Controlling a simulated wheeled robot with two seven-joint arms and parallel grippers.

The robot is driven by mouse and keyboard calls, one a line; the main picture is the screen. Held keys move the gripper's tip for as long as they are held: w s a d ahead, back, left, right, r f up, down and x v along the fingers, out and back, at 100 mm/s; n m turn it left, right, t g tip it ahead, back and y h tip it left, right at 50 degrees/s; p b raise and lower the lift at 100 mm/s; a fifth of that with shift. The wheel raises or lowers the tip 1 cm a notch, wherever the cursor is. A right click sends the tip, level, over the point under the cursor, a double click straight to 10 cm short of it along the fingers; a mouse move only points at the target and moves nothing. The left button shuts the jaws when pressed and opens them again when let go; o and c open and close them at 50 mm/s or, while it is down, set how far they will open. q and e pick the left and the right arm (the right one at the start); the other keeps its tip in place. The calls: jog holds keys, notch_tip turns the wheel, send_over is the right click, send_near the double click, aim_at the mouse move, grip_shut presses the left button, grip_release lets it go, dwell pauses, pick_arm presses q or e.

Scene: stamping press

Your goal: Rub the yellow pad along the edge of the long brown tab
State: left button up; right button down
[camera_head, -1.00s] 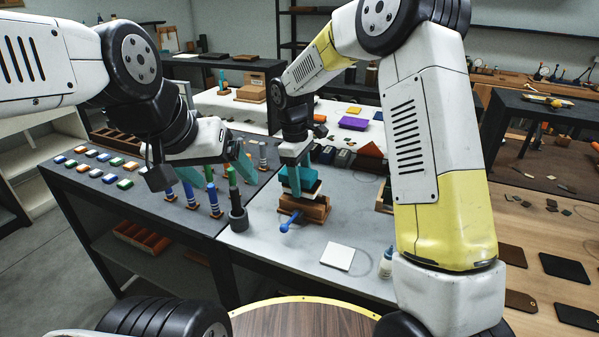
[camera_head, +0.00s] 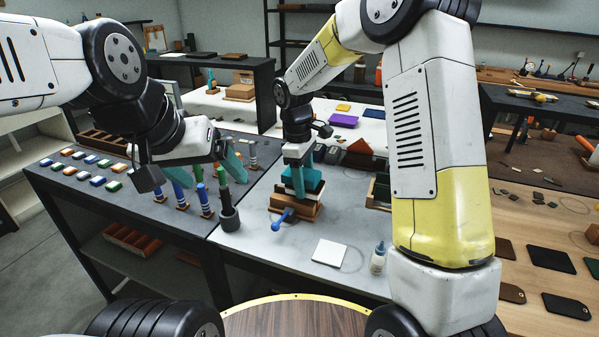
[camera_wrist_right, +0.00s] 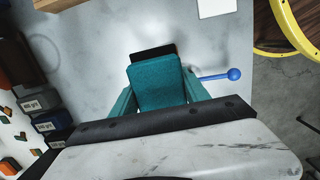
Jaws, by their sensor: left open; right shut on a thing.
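A small yellow pad (camera_head: 343,107) lies flat on the white-topped table, behind a purple block. A brown tab (camera_head: 511,293) lies on the wooden table at the right; I cannot tell whether it is the long one. My right gripper (camera_head: 298,182) is shut on a teal block (camera_head: 312,180), just above a brown wooden base (camera_head: 296,207) with a blue ball lever (camera_head: 281,219). The teal block (camera_wrist_right: 158,82) also shows between the fingers in the right wrist view, over a dark piece. My left gripper (camera_head: 230,162) is open above upright tools, far from the pad and tab.
Upright blue and green-handled tools (camera_head: 203,195) and a dark cup (camera_head: 229,217) stand under my left gripper. A white square (camera_head: 330,252) and a small bottle (camera_head: 378,258) are at the marble table's front. Dark pieces (camera_head: 551,261) lie at the right.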

aim_at(312, 174)
jog(key=shift+s+d, duration=0.2)
jog(key=shift+d, duration=0.25)
jog(key=shift+s+d, duration=0.2)
jog(key=shift+d, duration=0.25)
jog(key=shift+r, duration=0.1)
jog(key=shift+r, duration=2.45)
